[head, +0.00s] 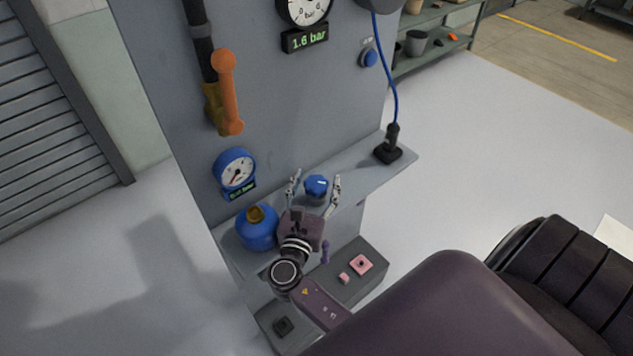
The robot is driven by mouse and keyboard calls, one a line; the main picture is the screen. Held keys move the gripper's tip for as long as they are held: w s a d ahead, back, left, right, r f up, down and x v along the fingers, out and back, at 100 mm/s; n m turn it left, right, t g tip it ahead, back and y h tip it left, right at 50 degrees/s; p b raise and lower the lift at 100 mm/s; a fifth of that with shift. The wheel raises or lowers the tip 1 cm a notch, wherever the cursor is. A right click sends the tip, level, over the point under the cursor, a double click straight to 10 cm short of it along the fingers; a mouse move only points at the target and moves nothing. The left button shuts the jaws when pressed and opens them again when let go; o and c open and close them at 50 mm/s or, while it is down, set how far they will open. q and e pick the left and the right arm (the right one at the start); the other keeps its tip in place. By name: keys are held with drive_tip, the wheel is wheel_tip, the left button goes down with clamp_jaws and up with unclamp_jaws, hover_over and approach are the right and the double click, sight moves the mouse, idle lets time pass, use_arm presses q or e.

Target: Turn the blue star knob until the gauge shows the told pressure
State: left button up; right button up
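A blue knob (316,186), which looks like the star knob, sits low on the grey panel, just above the ledge. My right gripper (315,184) is open, with one finger on each side of the knob. I cannot tell whether the fingers touch it. A white-faced gauge (305,10) is cut off by the top edge, and the display (305,39) under it reads 1.6 bar. A blue-rimmed gauge (235,170) is lower left; its small green display (240,191) is too small to read surely. My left gripper is not in view.
A blue canister (257,228) stands on the ledge just left of my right gripper. An orange lever (228,92) is above. A black fitting (388,152) with a blue hose stands at the ledge's right end. A box with pink buttons (361,264) is below.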

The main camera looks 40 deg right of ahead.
sight(316, 180)
wheel_tip(316, 180, up, 10)
idle(0.6)
